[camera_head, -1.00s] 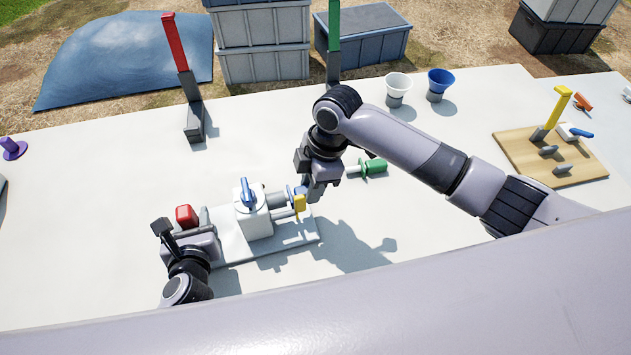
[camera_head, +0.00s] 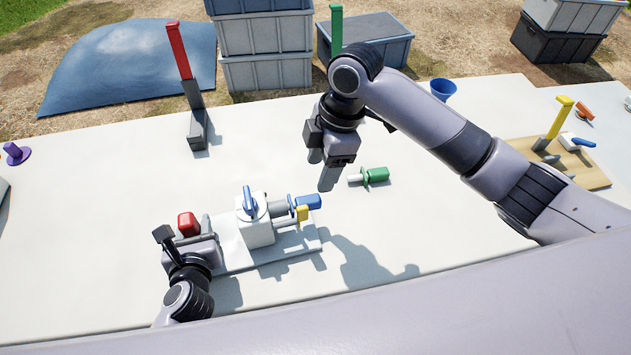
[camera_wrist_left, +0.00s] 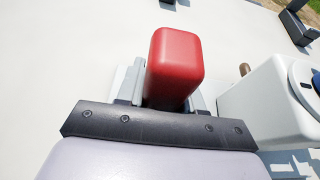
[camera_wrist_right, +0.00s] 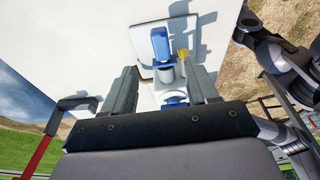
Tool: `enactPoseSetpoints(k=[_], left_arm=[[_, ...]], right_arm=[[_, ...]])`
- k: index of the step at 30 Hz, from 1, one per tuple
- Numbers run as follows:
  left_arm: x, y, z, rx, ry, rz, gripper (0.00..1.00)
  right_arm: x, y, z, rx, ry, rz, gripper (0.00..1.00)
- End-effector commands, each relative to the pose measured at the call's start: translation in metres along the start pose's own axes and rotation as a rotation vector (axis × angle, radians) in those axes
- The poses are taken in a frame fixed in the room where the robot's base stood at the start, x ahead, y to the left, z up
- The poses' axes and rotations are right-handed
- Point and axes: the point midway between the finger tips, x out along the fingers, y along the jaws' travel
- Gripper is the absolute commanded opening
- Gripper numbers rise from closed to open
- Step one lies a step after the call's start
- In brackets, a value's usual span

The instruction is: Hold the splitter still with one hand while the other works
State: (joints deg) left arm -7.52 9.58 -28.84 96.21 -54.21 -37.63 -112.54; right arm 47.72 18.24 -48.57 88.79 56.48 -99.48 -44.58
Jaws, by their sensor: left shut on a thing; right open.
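The splitter is a white block (camera_head: 255,232) with a blue lever on top, on a pale base plate (camera_head: 290,243). A red grip (camera_head: 188,223) stands at its left end. My left gripper (camera_head: 193,238) is shut on the red grip, which shows between its fingers in the left wrist view (camera_wrist_left: 175,65). A blue connector (camera_head: 308,201) sits at the splitter's right-hand port, beside a yellow tab (camera_head: 302,214). My right gripper (camera_head: 322,172) is open and empty above and behind the blue connector, apart from it. In the right wrist view the splitter (camera_wrist_right: 162,72) lies beyond its open fingers.
A green connector (camera_head: 375,175) lies right of my right gripper. A red-handled post (camera_head: 184,70) and a green-handled post (camera_head: 336,30) stand at the back. A blue funnel (camera_head: 442,88) and a wooden board (camera_head: 592,172) are on the right. The table's left middle is clear.

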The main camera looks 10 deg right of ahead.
Motion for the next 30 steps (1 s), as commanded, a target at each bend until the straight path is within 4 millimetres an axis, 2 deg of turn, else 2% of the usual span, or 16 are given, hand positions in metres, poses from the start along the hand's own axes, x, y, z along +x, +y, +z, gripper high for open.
enactPoseSetpoints(k=[3, 7, 21, 22, 24, 30], left_arm=[[0.0, 0.001, 0.0, 0.0, 0.001, 0.002, 0.0], [0.0, 0.001, 0.0, 0.0, 0.001, 0.002, 0.0], [0.0, 0.001, 0.0, 0.0, 0.001, 0.002, 0.0], [0.0, 0.001, 0.0, 0.0, 0.0, 0.002, 0.46], [0.0, 0.001, 0.0, 0.0, 0.0, 0.002, 0.66], [0.0, 0.001, 0.0, 0.0, 0.0, 0.001, 0.66]], right_arm=[[-0.02, 0.001, 0.0, -0.002, 0.0, 0.003, 0.58], [-0.032, 0.0, 0.0, -0.001, 0.0, 0.001, 0.58], [-0.036, 0.0, 0.0, 0.0, 0.0, 0.0, 0.58], [-0.036, 0.0, 0.0, 0.0, 0.0, 0.0, 0.58], [-0.036, 0.0, 0.0, 0.0, 0.0, 0.0, 0.58], [-0.036, 0.0, 0.0, 0.0, 0.0, 0.0, 0.58]])
